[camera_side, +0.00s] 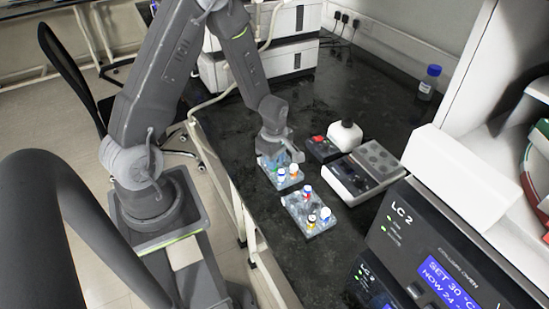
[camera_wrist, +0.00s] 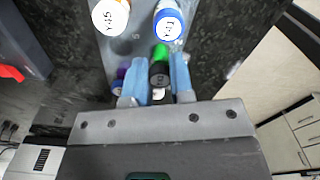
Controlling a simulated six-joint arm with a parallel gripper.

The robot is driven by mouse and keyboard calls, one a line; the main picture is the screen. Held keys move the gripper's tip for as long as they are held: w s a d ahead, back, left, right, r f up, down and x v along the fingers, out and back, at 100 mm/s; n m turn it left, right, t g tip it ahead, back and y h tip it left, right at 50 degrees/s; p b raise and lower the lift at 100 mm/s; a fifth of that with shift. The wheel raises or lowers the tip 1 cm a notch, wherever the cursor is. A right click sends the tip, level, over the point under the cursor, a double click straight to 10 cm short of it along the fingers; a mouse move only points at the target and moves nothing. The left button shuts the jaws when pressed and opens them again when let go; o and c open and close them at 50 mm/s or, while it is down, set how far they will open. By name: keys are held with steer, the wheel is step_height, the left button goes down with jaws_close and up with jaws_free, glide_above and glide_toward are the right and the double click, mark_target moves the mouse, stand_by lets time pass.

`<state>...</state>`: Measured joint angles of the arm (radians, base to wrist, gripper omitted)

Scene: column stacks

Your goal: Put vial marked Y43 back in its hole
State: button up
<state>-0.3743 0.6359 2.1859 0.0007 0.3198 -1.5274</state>
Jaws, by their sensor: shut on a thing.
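My gripper (camera_wrist: 157,82) is shut on a vial with a dark cap and a green part (camera_wrist: 160,72). The marking on its top cannot be read. In the side view my gripper (camera_side: 281,155) is low over the back rack (camera_side: 265,172), and hides the held vial. An orange-rimmed vial (camera_wrist: 110,17) has a white top that reads like Y45, though the last digit is unsure. A blue-capped vial (camera_wrist: 168,25) stands beside it. Another vial with purple and blue parts (camera_wrist: 119,82) shows just left of the left finger. I cannot tell whether the held vial is in a hole.
A front rack (camera_side: 296,210) holds a red-and-blue vial (camera_side: 307,190), a yellow-and-dark vial (camera_side: 312,219) and a blue one (camera_side: 325,214). A grey block device with round wells (camera_side: 375,160) stands to the right. A blue-capped bottle (camera_side: 428,82) stands farther back.

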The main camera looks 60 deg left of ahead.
steer(key=shift+f, duration=0.45)
steer(key=o, duration=1.2)
steer(key=shift+r, duration=3)
